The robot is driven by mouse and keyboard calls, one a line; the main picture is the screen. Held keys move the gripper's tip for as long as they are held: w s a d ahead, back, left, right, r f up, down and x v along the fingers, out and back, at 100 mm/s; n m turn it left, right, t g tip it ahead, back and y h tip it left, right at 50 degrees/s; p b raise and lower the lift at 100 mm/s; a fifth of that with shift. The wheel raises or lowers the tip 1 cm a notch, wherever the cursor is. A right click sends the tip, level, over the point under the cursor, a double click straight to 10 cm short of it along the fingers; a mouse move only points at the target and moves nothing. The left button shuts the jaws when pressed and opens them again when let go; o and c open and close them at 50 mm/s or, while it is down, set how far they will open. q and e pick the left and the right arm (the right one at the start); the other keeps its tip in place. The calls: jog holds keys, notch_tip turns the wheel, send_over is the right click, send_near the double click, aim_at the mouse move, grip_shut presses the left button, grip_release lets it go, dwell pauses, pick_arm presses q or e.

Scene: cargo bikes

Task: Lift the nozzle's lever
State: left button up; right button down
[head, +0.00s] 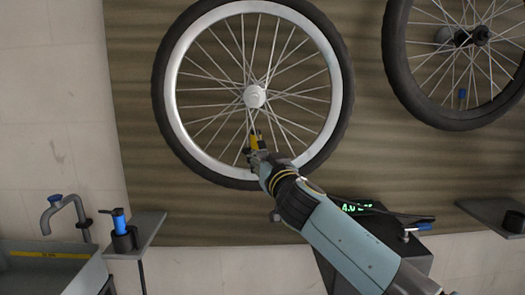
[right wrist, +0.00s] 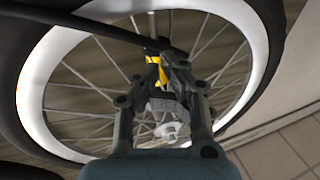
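The yellow and black nozzle (head: 254,141) is at the lower spokes of the left wheel, just inside its silver rim. Its yellow part, perhaps the lever, also shows in the right wrist view (right wrist: 155,70), beyond the fingertips. My right gripper (head: 258,153) reaches up over the rim and tyre. In the right wrist view its fingers (right wrist: 160,82) come close together and look shut on the nozzle's dark body. The exact contact is partly hidden by the fingers. The wheel's valve cannot be made out. My left gripper is not in view.
The left wheel (head: 341,100) hangs before a brown panel, with a second wheel (head: 402,83) at right. A pump with a green display (head: 358,207) stands below, partly behind my arm. A black hose (right wrist: 95,25) crosses the wrist view. A sink (head: 50,270) and dispenser (head: 122,235) are lower left.

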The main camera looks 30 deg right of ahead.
aim_at(261, 145)
jog(key=shift+r, duration=0.15)
jog(key=shift+r+p, duration=2.15)
jog(key=shift+r, duration=0.4)
jog(key=shift+s+a+f, duration=0.15)
jog(key=shift+s+f, duration=0.05)
jog(key=shift+s, duration=0.35)
jog(key=r+b+v, duration=0.1)
jog(key=b+v, duration=0.1)
jog(key=v, duration=0.6)
jog(key=shift+f, duration=0.4)
